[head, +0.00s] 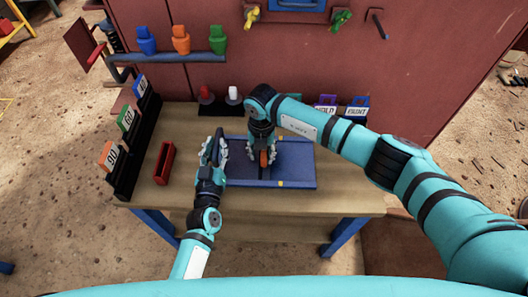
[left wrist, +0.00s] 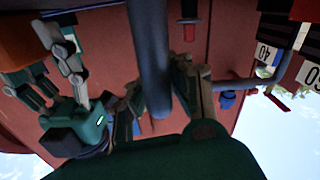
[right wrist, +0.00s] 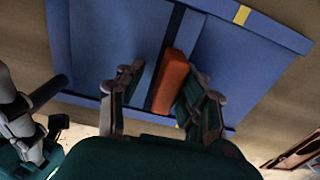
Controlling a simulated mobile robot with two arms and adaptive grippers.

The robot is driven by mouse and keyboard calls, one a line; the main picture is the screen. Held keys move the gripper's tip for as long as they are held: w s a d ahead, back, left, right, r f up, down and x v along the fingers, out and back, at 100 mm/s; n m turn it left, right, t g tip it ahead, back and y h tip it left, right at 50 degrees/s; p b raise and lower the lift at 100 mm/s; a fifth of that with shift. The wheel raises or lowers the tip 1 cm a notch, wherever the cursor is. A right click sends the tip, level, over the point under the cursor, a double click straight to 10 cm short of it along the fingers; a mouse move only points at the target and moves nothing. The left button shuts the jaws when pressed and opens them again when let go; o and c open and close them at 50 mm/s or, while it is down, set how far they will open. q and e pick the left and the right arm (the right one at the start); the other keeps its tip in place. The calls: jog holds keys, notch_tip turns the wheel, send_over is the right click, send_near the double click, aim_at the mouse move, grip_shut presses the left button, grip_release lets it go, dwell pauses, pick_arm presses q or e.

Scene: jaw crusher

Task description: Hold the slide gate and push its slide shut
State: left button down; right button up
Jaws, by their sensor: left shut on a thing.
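The slide gate is a blue flat frame (head: 300,165) lying on the table. An orange tab (right wrist: 172,72) stands up from its slide beside a dark cross strip (right wrist: 170,35). My left gripper (head: 215,148) is shut on the gate's dark grey bar handle (left wrist: 149,50) at the frame's left end. My right gripper (head: 262,158) points down over the middle of the gate. Its fingers are apart on either side of the orange tab, with a gap on the left in the right wrist view (right wrist: 160,82). Contact on the right side is unclear.
The wooden table (head: 345,200) has bare room right of the gate. A red open tray (head: 165,163) and a rack of numbered cards (head: 128,150) stand at left. Red and white knobs (head: 232,94) and labelled tags (head: 325,105) line the back, before the red machine wall (head: 420,70).

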jog(key=shift+o, duration=0.3)
jog(key=shift+d, duration=0.1)
jog(key=shift+r, duration=0.1)
jog(key=shift+r, duration=0.35)
notch_tip(320, 180, up, 11)
pick_arm(q)
jog(key=c, duration=1.2)
grip_release()
jog(key=shift+o, duration=0.2)
jog(key=shift+a, duration=0.1)
